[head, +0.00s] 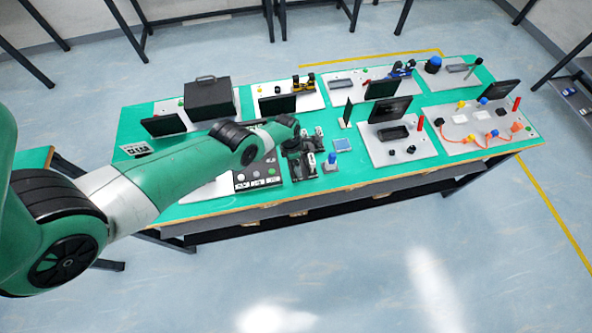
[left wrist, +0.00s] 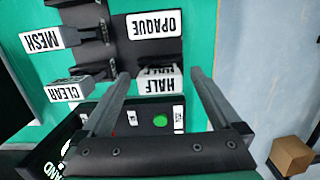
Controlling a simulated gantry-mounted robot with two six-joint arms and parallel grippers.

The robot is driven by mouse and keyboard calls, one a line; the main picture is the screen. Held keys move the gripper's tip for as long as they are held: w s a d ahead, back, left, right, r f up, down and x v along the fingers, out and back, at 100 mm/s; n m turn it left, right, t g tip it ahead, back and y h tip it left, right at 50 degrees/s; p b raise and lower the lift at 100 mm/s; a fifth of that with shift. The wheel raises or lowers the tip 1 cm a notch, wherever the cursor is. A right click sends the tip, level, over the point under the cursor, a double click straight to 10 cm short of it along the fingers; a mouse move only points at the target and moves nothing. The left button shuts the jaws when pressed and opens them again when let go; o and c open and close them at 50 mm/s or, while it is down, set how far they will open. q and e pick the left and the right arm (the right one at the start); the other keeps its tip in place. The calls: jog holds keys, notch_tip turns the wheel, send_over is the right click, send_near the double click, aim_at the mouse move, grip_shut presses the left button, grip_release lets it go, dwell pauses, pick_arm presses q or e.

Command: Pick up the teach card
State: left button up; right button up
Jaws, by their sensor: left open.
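No card reads as "teach" in either view, so I cannot tell which piece is the teach card. Nothing is held. In the head view my left arm reaches over the bench's near edge, and its gripper is hard to separate from the dark fixture (head: 301,166) there. My right gripper is not in view.
A black panel with a green button (left wrist: 160,121) lies close under the fingers. A black case (head: 209,98) and several grey station boards crowd the bench.

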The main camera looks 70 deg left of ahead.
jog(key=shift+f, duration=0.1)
pick_arm(q)
jog(key=c, duration=1.4)
jog(key=shift+p, duration=0.3)
jog(key=shift+c, duration=0.2)
